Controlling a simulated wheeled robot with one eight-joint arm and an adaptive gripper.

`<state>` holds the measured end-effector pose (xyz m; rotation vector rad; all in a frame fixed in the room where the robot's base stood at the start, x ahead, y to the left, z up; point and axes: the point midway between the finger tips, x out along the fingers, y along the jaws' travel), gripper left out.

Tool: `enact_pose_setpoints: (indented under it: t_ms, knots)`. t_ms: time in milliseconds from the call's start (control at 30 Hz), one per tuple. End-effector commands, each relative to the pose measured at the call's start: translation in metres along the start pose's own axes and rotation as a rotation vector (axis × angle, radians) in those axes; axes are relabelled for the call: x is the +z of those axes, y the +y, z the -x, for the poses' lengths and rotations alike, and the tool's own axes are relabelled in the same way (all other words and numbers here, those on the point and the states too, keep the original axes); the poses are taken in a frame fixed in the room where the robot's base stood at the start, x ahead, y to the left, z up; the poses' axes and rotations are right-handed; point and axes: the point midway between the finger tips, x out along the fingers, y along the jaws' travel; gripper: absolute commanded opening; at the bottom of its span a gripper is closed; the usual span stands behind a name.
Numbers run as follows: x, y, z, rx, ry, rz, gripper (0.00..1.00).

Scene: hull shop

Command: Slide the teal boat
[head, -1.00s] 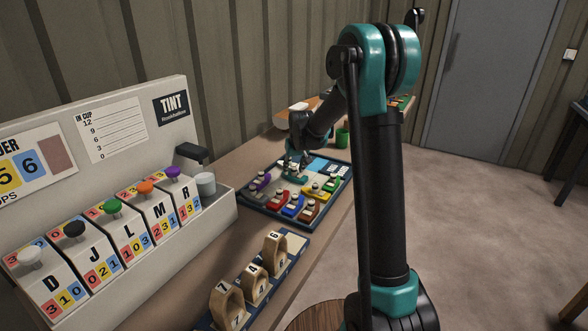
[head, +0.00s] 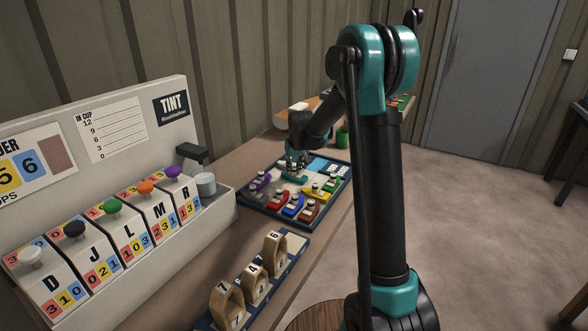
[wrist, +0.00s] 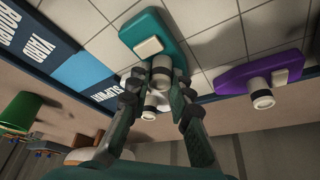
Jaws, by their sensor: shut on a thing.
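The teal boat (wrist: 150,28) lies on the gridded board in the wrist view, with a pale block on its deck and a light round post near one end. My gripper (wrist: 160,78) is shut on that post, one finger on each side. In the head view the teal boat (head: 294,178) sits toward the far side of the board (head: 245,216), below my gripper (head: 294,160). My gripper partly hides the boat's post there.
A purple boat (wrist: 250,74) lies close beside the teal one. A red boat (head: 274,199), a blue boat (head: 292,206) and other boats stand nearer the front. A green cup (head: 342,136) stands behind the board.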

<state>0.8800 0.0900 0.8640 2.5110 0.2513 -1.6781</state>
Motion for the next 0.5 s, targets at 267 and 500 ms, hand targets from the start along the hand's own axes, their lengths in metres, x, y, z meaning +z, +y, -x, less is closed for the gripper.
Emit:
enact_pose_setpoints:
  t_ms: [267, 500]
  knots:
    - [-0.032, -0.035, -0.013, -0.003, 0.001, 0.003, 0.00]
    - [-0.043, -0.047, -0.017, -0.001, 0.003, 0.000, 0.00]
